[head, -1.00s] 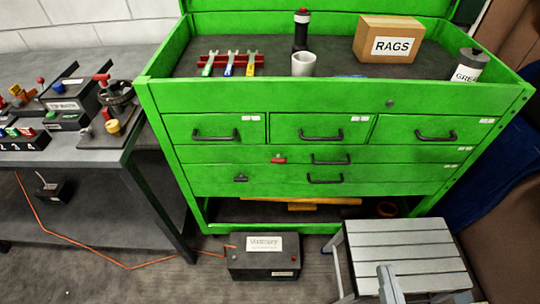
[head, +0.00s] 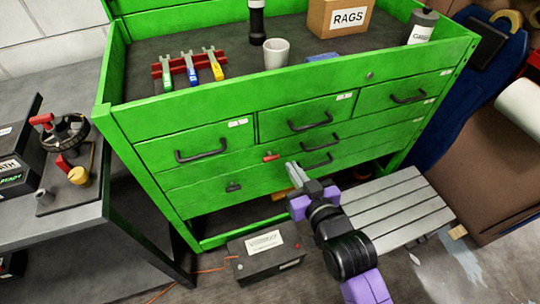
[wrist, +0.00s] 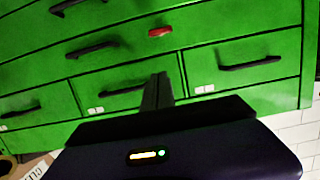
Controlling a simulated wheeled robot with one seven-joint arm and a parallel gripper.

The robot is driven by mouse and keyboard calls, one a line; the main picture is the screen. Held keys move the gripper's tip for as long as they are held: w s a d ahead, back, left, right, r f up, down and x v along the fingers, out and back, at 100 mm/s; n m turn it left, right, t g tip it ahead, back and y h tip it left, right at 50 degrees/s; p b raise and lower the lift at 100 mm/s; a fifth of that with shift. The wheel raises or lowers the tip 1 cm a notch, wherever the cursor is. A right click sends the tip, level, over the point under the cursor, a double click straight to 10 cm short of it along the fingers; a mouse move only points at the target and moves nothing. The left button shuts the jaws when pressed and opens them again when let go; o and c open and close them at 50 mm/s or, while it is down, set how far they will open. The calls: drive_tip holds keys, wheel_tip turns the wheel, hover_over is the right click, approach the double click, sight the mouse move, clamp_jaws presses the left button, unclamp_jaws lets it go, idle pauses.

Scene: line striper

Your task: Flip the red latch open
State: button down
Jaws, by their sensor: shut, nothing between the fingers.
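The red latch (head: 271,157) is a small red piece on the front of the green tool chest (head: 180,112), on the drawer below the upper row. It also shows in the wrist view as a small red bar (wrist: 160,32), ahead of the fingers. My gripper (head: 293,168) is shut and empty. In the head view its tips appear just right of and a little below the latch, with a small gap in the picture. I cannot tell the depth gap exactly.
A dark latch (head: 233,187) and black drawer handles (head: 201,149) stick out from the chest front. A black battery box (head: 265,254) sits on the floor below. A slatted grey step stool (head: 400,208) stands at right, and a dark table (head: 60,219) at left.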

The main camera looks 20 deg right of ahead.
idle(0.3)
hover_over(270, 156)
drive_tip(key=s+d, duration=0.2)
drive_tip(key=s, duration=0.1)
drive_tip(key=shift+w+a+f, duration=0.1)
drive_tip(key=shift+w+f, duration=0.05)
drive_tip(key=shift+f, duration=0.5)
drive_tip(key=shift+w+a+f, duration=0.1)
drive_tip(key=shift+f, duration=0.5)
drive_tip(key=f, duration=0.2)
drive_tip(key=shift+s+f, duration=0.25)
drive_tip(key=shift+f, duration=0.8)
